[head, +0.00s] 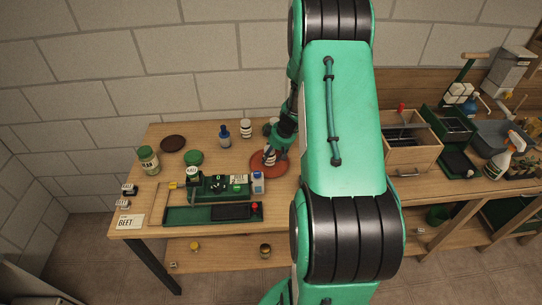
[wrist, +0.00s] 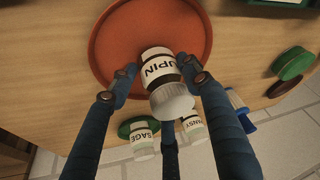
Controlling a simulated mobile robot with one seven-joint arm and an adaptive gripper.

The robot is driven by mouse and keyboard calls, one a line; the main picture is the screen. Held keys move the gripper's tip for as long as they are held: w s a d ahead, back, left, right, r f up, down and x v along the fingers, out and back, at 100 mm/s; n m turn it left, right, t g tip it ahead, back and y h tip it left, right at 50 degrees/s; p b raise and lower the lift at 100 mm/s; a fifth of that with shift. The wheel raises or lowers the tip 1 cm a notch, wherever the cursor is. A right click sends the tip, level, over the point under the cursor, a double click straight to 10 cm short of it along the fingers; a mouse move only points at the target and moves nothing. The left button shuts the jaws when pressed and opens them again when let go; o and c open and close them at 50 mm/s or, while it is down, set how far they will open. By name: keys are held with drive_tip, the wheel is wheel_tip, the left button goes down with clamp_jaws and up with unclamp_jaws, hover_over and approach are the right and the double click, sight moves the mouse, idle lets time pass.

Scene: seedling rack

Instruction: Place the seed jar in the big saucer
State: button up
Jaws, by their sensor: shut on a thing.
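The jar labelled LUPIN (wrist: 160,72), with a pale lid, is between the fingers of my gripper (wrist: 157,76) in the wrist view. My gripper is shut on its sides. The big saucer (wrist: 135,28) is a round orange-red dish behind the jar in that view. In the head view the saucer (head: 256,168) lies on the table, and my gripper (head: 271,152) is over it with the jar (head: 268,157). The jar's base is over the saucer; I cannot tell whether it touches it.
Jars labelled SAGE (wrist: 142,140) and TANSY (wrist: 196,130) stand close by. A dark saucer (head: 173,143) lies at the back left, and the BEAN jar (head: 148,160) stands at the left.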

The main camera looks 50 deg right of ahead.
drive_tip(key=shift+f, duration=0.1)
idle(0.3)
drive_tip(key=o, duration=1.3)
drive_tip(key=shift+r, duration=0.2)
drive_tip(key=shift+s+r, duration=0.2)
drive_tip(key=shift+r, duration=0.35)
drive_tip(key=p+v, duration=0.1)
drive_tip(key=v, duration=0.9)
drive_tip(key=shift+s+r+p, duration=0.2)
drive_tip(key=shift+r+p, duration=0.15)
drive_tip(key=shift+p, duration=0.05)
drive_tip(key=shift+a, duration=0.1)
